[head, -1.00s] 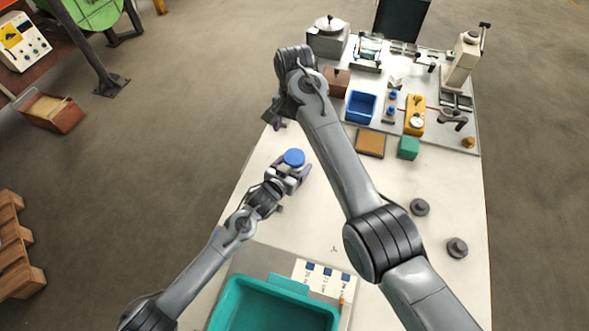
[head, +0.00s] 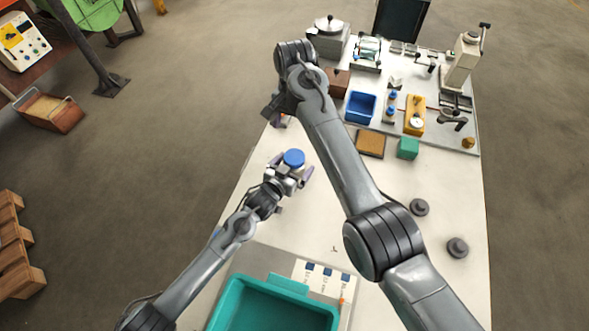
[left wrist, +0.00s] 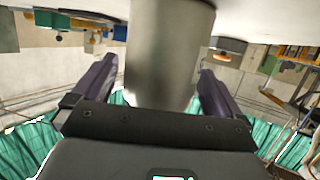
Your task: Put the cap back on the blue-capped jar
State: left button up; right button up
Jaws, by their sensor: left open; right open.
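The jar, with its round blue cap (head: 294,158) on top, stands near the left edge of the white table in the head view. My left gripper (head: 292,169) is open around it, one finger on each side. In the left wrist view the jar's grey body (left wrist: 168,50) is between my left fingers (left wrist: 160,95), with a gap showing on both sides; its blue cap does not show there. My right gripper (head: 279,119) is above the table's left edge, farther back, apart from the jar and mostly hidden by its own wrist.
A teal bin (head: 272,306) stands at the table's near end. A blue tray (head: 361,107), a brown pad (head: 370,143) and a green block (head: 408,148) lie farther back. Two dark knobbed discs (head: 457,248) are at the right. My right arm crosses over the table's middle.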

pick_arm(q)
jog(key=p+v, duration=0.1)
jog(key=v, duration=0.9)
jog(key=shift+s+a, duration=0.15)
jog(key=shift+s, duration=0.05)
jog(key=shift+r, duration=0.1)
